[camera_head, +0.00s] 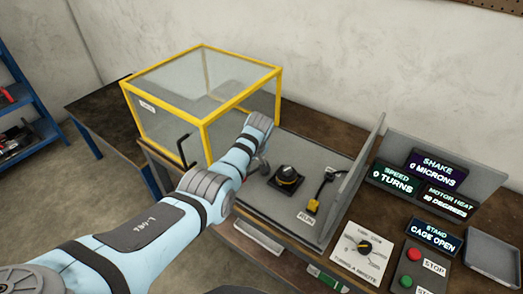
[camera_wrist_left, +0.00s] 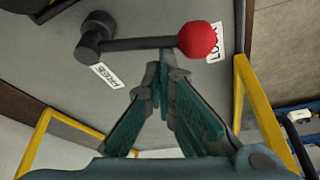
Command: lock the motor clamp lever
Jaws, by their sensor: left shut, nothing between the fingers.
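The clamp lever (camera_wrist_left: 140,43) shows in the left wrist view as a dark arm with a red ball knob (camera_wrist_left: 198,40). It runs from a dark pivot (camera_wrist_left: 97,38) at the left, and the knob partly covers the LOCK label (camera_wrist_left: 216,42). The FREE label (camera_wrist_left: 107,75) lies below the pivot. My left gripper (camera_wrist_left: 160,72) is shut and empty, its fingertips close below the lever arm; I cannot tell whether they touch. In the head view my left gripper (camera_head: 262,165) is over the grey stand plate, and I cannot make out the lever there. My right gripper is not in view.
A yellow-framed clear cage (camera_head: 200,95) stands behind my left arm. A black motor (camera_head: 286,180) and a yellow-ended cable (camera_head: 314,206) are on the plate (camera_head: 300,212). At the right are a dial panel (camera_head: 362,250), displays (camera_head: 435,172), red and green buttons (camera_head: 410,267) and a grey tray (camera_head: 490,256).

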